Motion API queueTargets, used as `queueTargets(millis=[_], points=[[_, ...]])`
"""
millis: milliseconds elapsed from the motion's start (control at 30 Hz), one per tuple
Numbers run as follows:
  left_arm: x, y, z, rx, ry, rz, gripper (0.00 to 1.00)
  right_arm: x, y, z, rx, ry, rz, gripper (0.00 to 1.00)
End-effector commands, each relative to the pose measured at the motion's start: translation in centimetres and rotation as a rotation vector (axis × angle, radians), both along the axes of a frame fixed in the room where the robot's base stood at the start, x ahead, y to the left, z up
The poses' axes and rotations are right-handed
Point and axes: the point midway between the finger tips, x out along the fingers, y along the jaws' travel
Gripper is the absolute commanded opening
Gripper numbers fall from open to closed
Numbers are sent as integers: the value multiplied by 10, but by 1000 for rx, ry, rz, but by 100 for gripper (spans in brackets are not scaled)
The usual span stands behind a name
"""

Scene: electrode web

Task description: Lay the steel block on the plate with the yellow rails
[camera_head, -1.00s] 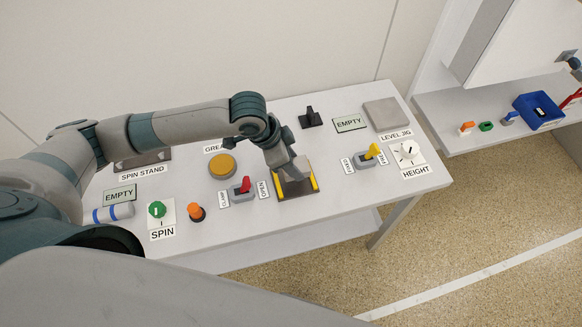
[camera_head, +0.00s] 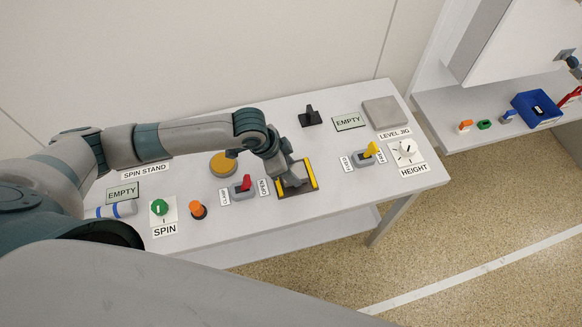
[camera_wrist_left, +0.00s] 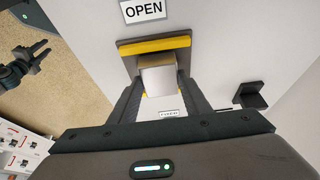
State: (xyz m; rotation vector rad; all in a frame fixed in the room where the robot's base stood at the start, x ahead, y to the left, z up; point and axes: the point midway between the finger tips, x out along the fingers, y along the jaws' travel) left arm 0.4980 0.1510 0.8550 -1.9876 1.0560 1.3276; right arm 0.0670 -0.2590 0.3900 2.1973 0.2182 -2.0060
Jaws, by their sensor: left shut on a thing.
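My left gripper (camera_head: 293,175) is shut on the steel block (camera_wrist_left: 159,82), a pale grey block between its two dark fingers in the left wrist view. The block also shows in the head view (camera_head: 297,181), over the middle of the dark plate with yellow rails (camera_head: 311,173). One yellow rail shows beyond the block in the left wrist view (camera_wrist_left: 155,45); the other is mostly hidden by the gripper and block. I cannot tell whether the block touches the plate. My right gripper (camera_wrist_left: 44,48) shows at the left of the left wrist view, fingers apart, over the floor.
A red-handled switch (camera_head: 244,185) stands just left of the plate, a yellow-handled one (camera_head: 368,152) to its right. A black stand (camera_head: 310,117) is behind it. The grey level jig plate (camera_head: 385,112) lies at the back right. The table's front edge is near.

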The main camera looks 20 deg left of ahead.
Motion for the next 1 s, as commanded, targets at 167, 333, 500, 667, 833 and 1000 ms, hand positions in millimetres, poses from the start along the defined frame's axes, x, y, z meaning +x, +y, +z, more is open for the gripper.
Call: queueTargets(millis=[167, 333, 500, 667, 833, 1000], points=[[0, 0, 0, -1, -1, 0, 12, 0, 3, 0, 3, 0, -2, 31], [0, 0, -3, 0, 0, 0, 60, 0, 6, 0, 5, 0, -2, 31], [0, 0, -3, 0, 0, 0, 62, 0, 6, 0, 5, -1, -2, 31], [0, 0, -2, 0, 0, 0, 62, 0, 5, 0, 5, 0, -2, 31], [-1, 2, 4, 0, 0, 1, 62, 0, 4, -2, 4, 0, -1, 31], [-4, 8, 21, 0, -2, -1, 62, 0, 1, -6, 1, -1, 0, 31]])
